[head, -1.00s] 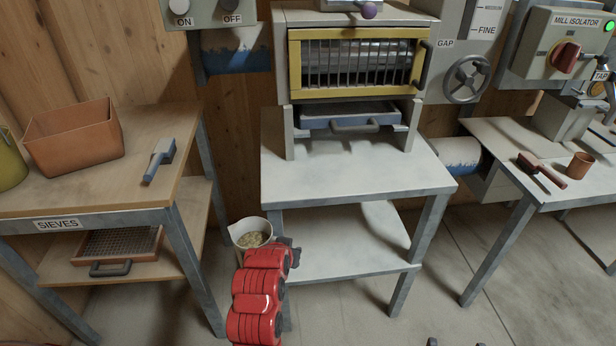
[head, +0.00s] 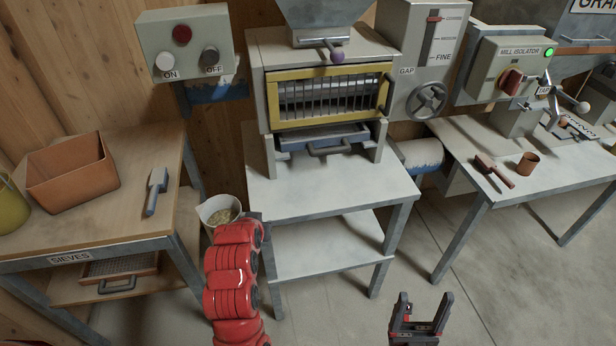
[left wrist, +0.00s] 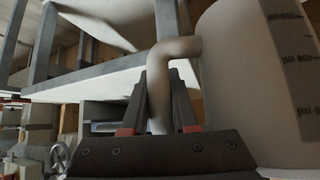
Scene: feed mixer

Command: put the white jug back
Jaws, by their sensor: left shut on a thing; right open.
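The white jug (head: 219,211) holds grainy, pale feed and is held up at the front left corner of the white mill table, beside the wooden table. My left arm reaches up to it and hides its lower part in the head view. In the left wrist view the jug (left wrist: 262,85), with dark scale marks, fills the right side. My left gripper (left wrist: 165,105) is shut on the jug's handle (left wrist: 172,52). My right gripper (head: 419,310) is open and empty above the floor at the lower right.
The white mill table (head: 330,185) has a clear front part and a lower shelf (head: 330,243). The wooden table (head: 90,216) bears an orange bin (head: 70,173), a blue-grey scoop (head: 156,190) and part of a yellow-green container. A right table (head: 550,165) holds a brown brush (head: 494,171) and cup (head: 527,163).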

